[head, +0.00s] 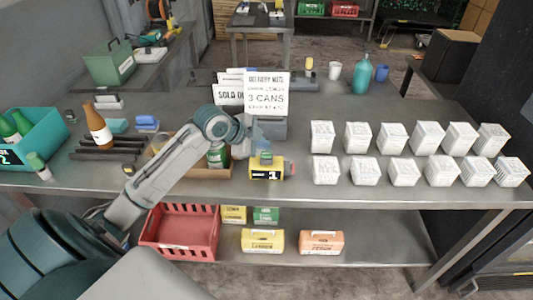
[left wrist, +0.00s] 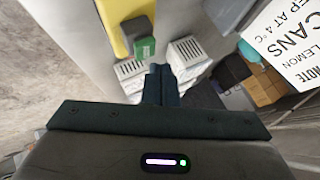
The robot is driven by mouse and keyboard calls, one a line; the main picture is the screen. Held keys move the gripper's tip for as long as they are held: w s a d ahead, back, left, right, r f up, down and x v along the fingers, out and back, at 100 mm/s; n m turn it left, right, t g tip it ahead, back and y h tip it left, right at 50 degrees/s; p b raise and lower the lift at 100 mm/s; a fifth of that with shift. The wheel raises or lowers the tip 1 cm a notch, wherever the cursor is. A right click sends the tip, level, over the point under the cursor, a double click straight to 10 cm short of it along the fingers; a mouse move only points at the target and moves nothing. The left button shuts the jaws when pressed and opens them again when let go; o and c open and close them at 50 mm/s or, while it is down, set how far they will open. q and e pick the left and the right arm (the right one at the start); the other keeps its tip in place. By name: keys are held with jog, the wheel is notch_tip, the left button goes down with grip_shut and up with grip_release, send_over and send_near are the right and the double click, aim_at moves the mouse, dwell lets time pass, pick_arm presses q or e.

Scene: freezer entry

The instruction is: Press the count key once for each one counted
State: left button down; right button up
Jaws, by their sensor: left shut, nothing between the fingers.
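A yellow counter (head: 257,174) with a dark display reading 1 stands on the steel table. It also shows in the left wrist view (left wrist: 117,12), with a dark block and a green part (left wrist: 145,48) at its end; I cannot tell which part is the count key. My left gripper (head: 258,147) is shut and empty, just above the counter in the head view. Its closed fingers (left wrist: 161,72) point towards the white boxes and lie beside the green part, apparently apart from it. A delivery note (head: 267,92) reads 3 cans. My right gripper is not in view.
Two rows of white boxes (head: 394,138) stand right of the counter. A tray with a green-and-white can (head: 217,155) is behind my left arm. A brown bottle (head: 97,126) and teal crate (head: 52,150) stand left. A red crate (head: 183,251) is on the lower shelf.

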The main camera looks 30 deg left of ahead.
aim_at(263, 155)
pick_arm(q)
jog(key=shift+f, duration=0.1)
dwell(0.6)
jog(key=shift+f, duration=0.35)
jog(key=shift+f, duration=0.5)
dwell(0.5)
jog(key=shift+r, duration=0.15)
jog(key=shift+r+p, duration=0.6)
jog(key=shift+r, duration=0.2)
notch_tip(263, 155, up, 5)
jog(key=p, duration=0.4)
jog(key=shift+p, duration=0.35)
dwell(0.5)
